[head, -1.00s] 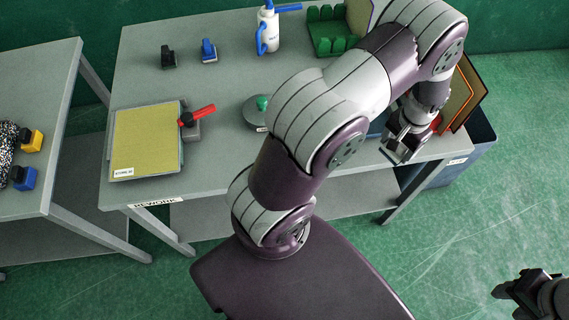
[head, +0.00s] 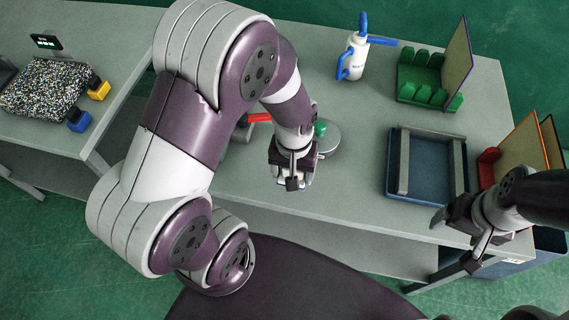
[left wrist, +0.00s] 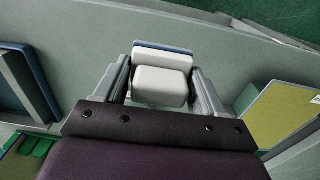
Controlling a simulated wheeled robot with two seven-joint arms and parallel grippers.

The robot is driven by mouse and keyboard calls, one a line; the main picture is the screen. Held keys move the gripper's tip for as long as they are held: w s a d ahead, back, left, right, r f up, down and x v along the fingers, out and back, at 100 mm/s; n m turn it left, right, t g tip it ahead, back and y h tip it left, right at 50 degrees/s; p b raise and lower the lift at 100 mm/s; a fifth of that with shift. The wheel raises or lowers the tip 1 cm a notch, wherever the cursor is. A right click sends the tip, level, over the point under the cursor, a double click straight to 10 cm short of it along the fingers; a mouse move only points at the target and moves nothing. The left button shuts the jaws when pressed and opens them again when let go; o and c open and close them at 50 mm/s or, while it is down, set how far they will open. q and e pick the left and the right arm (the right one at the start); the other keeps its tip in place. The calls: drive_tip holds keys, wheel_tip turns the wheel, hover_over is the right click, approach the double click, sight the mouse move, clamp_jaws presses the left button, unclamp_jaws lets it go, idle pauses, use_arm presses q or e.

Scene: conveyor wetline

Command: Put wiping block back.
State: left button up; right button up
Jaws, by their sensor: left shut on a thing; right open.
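The wiping block, a white block with a blue-edged pad, shows in the left wrist view (left wrist: 160,85) between the fingers of my left gripper (head: 291,180). That gripper is shut on it above the front part of the grey table (head: 345,205), beside a round grey disc with a green knob (head: 329,140). In the head view the block is mostly hidden by the gripper. My right gripper (head: 462,232) is open and empty near the table's front edge, in front of the blue tray (head: 393,165).
A white spray bottle (head: 352,62) and a green rack (head: 418,85) stand at the back. Upright boards (head: 518,145) and a red piece (head: 488,165) are at the right. A red-handled tool (head: 259,117) is partly hidden by my left arm. A speckled slab (head: 45,88) lies on the left table.

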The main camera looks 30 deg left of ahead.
use_arm(q)
drive_tip(key=w+a+f, duration=0.1)
drive_tip(key=w+a, duration=0.1)
drive_tip(key=w+a+f, duration=0.2)
drive_tip(key=shift+a+f, duration=0.2)
drive_tip(key=shift+f, duration=0.05)
wheel_tip(320, 180, down, 4)
drive_tip(key=shift+s+r, duration=0.15)
drive_tip(key=shift+r, duration=0.05)
drive_tip(key=shift+w+f, duration=0.2)
drive_tip(key=shift+f, duration=0.05)
drive_tip(key=shift+f, duration=0.2)
drive_tip(key=o, duration=1)
drive_tip(key=shift+r, duration=0.1)
